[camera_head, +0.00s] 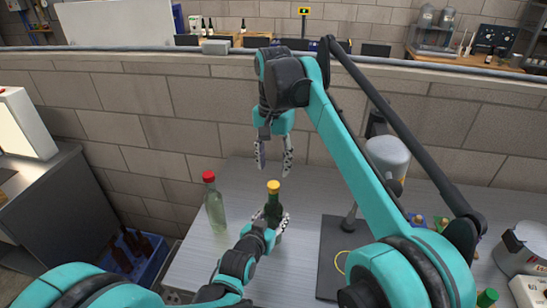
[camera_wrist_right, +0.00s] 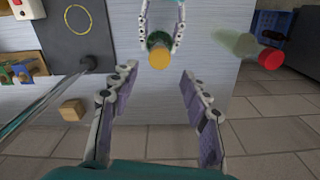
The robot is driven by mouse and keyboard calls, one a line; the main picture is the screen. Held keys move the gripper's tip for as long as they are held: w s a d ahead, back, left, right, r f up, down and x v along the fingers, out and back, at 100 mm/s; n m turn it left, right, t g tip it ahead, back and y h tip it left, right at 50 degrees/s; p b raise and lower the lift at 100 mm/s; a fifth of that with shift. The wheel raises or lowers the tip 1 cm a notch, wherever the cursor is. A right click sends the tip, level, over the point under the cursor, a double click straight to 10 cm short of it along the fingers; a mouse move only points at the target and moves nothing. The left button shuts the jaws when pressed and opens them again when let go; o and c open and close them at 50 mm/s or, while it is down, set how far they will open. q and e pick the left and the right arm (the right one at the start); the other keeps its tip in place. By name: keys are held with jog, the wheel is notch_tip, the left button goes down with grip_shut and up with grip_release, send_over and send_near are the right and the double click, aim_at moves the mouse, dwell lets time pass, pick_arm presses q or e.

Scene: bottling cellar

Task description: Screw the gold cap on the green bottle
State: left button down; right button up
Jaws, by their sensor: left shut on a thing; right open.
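The green bottle (camera_head: 273,208) stands upright on the grey table, with the gold cap (camera_head: 273,186) on its mouth. How far the cap is screwed down cannot be told. My left gripper (camera_head: 271,222) is shut around the bottle's body, below the cap. In the right wrist view, the gold cap (camera_wrist_right: 158,57) is seen from above, with the left gripper's fingers (camera_wrist_right: 161,30) on either side of the bottle. My right gripper (camera_head: 274,158) is open and empty above the cap, fingers pointing down. Its two fingers (camera_wrist_right: 159,72) are spread apart, clear of the cap.
A pale bottle with a red cap (camera_head: 209,177) stands left of the green bottle. A dark stand plate (camera_head: 332,262) lies to the right. A wooden block (camera_wrist_right: 73,110) is on the table. A blue crate (camera_head: 148,272) with brown bottles sits low left. A brick wall (camera_head: 130,120) is behind.

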aim_at(273, 184)
jog(key=n, duration=0.5)
jog(key=shift+r, duration=0.2)
jog(key=n, duration=0.4)
jog(key=shift+r+n, duration=0.2)
jog(key=shift+n, duration=0.2)
jog(key=n, duration=0.4)
jog(key=shift+r+n, duration=0.15)
jog(key=shift+n, duration=0.25)
jog(key=n, duration=0.6)
jog(key=shift+r, duration=0.2)
jog(key=shift+f, duration=0.1)
jog(key=shift+s+f, duration=0.1)
jog(key=shift+f, duration=3.8)
grip_shut()
